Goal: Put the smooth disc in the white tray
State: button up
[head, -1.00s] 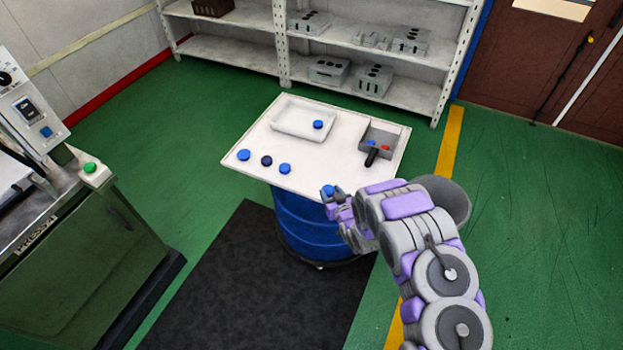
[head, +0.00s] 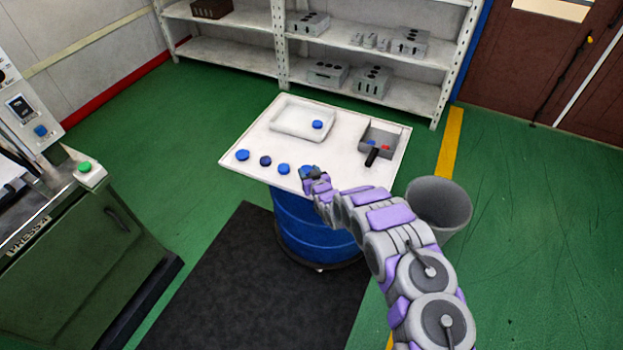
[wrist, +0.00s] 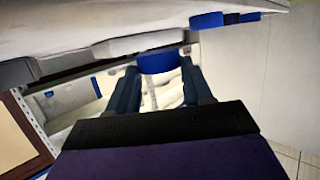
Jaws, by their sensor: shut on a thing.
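My gripper (head: 313,173) is shut on a blue disc (wrist: 158,62). In the wrist view the disc sits between the two fingertips. In the head view the gripper is at the table's front edge, just right of a row of three blue discs: one at the left (head: 242,155), a darker one in the middle (head: 265,160) and one at the right (head: 283,169). The white tray (head: 290,133) lies farther back on the table and has one blue disc (head: 317,124) in it. I cannot tell any disc's surface texture.
A grey box (head: 366,151) with blue and red pieces and a black handle stands at the table's right. The white tabletop (head: 335,160) is clear between tray and gripper. A grey bin (head: 440,200) stands right of the table. A green press (head: 85,235) is at left.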

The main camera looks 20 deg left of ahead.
notch_tip(320, 180, down, 3)
jog(key=shift+s+d+r, duration=0.1)
jog(key=shift+s+r, duration=0.05)
jog(key=shift+f, duration=0.25)
jog(key=shift+r, duration=0.1)
jog(key=o, duration=0.6)
jog(key=shift+f, duration=0.2)
jog(key=shift+c, duration=0.2)
jog(key=o, duration=0.4)
jog(key=shift+o, duration=0.3)
jog(key=shift+f+b, duration=0.1)
jog(key=shift+b, duration=0.3)
